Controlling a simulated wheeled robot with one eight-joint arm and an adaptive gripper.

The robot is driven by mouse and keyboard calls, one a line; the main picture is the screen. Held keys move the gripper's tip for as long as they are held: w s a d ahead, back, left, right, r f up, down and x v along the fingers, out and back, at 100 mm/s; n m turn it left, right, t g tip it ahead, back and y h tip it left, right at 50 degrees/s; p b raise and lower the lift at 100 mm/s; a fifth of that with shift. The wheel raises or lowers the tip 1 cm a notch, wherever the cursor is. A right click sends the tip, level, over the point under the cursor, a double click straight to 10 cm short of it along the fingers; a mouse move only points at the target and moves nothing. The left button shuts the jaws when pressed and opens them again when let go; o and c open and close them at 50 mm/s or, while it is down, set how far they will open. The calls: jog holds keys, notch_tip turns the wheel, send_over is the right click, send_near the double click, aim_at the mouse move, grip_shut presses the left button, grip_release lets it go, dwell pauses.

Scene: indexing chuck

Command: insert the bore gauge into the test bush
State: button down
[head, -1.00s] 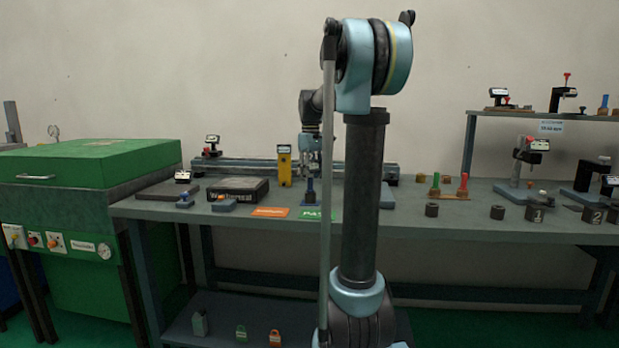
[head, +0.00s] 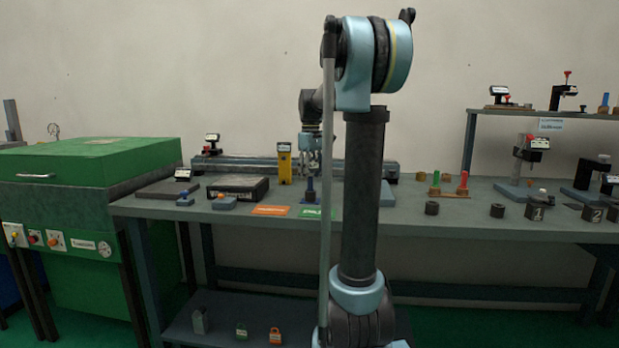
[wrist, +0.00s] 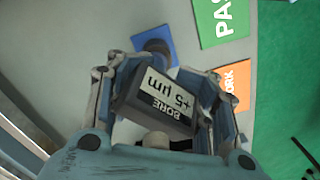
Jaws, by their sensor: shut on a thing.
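My gripper (wrist: 160,88) is shut on the bore gauge (wrist: 155,106). The gauge shows as a dark box with a pale display reading "BORE +5 µm", upside down in the wrist view. In the head view my gripper (head: 311,160) hangs over the bench, partly behind my own arm. Below it stands a small blue upright piece (head: 310,191). A blue piece with a dark round part (wrist: 153,42) shows just past the gauge in the wrist view. I cannot tell whether this is the test bush. The gauge's lower end is hidden.
A green PASS card (wrist: 224,20) and an orange REWORK card (wrist: 231,88) lie beside the blue piece. A yellow upright block (head: 284,164) stands behind at left, near a black surface-plate box (head: 238,187).

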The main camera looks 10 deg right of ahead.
dwell(0.3)
jog(key=c, duration=0.6)
grip_release()
jog(key=shift+r, duration=0.1)
